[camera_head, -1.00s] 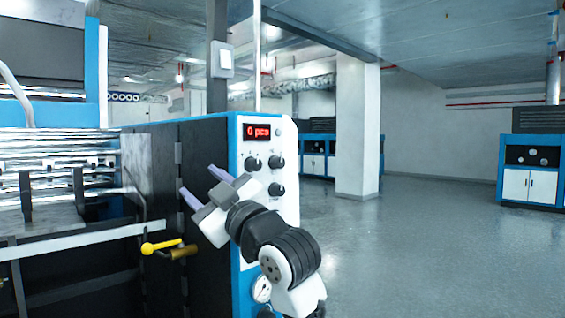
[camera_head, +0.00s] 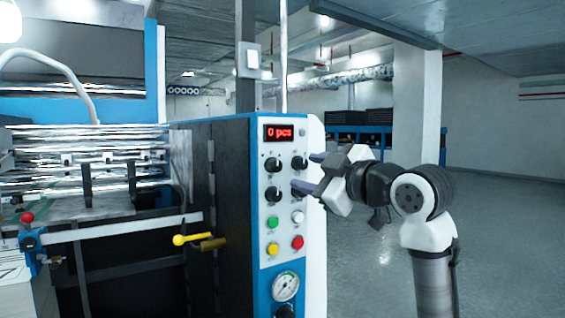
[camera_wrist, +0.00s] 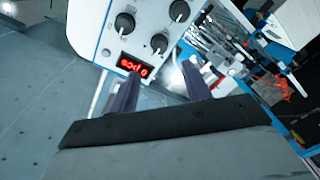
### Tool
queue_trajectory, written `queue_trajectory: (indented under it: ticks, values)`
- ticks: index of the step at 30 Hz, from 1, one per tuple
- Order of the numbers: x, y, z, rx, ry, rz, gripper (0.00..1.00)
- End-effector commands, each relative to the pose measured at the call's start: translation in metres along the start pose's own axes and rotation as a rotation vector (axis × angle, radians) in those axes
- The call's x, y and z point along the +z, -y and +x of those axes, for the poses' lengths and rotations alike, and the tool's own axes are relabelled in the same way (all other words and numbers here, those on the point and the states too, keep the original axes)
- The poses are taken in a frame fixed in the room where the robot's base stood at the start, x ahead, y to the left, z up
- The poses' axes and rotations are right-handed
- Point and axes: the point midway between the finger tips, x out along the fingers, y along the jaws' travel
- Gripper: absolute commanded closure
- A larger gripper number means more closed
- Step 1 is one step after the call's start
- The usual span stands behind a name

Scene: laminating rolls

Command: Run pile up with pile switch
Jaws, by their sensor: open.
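The control panel (camera_head: 285,130) is on the end of the machine, with a red display (camera_head: 278,133) reading "0 pcs". Below it are black rotary knobs (camera_head: 273,164), then green (camera_head: 272,222), white (camera_head: 298,217), yellow (camera_head: 272,249) and red (camera_head: 298,242) buttons. Which knob is the pile switch cannot be told; the labels are too small. My gripper (camera_head: 310,172) is open and empty at the panel's right edge, its fingers pointing left near the right-hand knobs. Contact cannot be told. In the wrist view, the display (camera_wrist: 134,66) and several knobs (camera_wrist: 158,43) lie beyond the fingertips.
A pressure gauge (camera_head: 285,287) sits low on the panel. A yellow-handled lever (camera_head: 192,239) sticks out left of the machine's dark side. A grey post (camera_head: 245,60) with a white box stands behind. The floor (camera_head: 500,230) to the right is open.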

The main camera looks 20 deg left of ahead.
Motion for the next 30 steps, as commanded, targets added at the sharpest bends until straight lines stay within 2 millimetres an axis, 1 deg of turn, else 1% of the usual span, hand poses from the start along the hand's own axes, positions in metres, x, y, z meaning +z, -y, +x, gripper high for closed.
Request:
queue_trajectory:
  ticks: [1, 6, 9, 13, 18, 26, 27, 30]
  values:
    - [-0.002, -0.002, 0.012, -0.005, 0.000, 0.004, 0.52]
    - [-0.002, -0.002, 0.049, -0.004, 0.000, 0.003, 0.52]
    - [-0.002, -0.002, 0.067, -0.003, 0.001, 0.003, 0.52]
    - [-0.001, -0.001, 0.084, -0.002, 0.000, 0.002, 0.52]
    - [0.000, 0.000, 0.095, 0.000, 0.000, 0.002, 0.52]
    - [0.001, 0.000, 0.097, 0.000, 0.000, 0.001, 0.52]
    - [0.001, 0.000, 0.097, 0.000, 0.000, 0.001, 0.53]
    - [0.001, 0.000, 0.096, 0.000, 0.000, 0.001, 0.66]
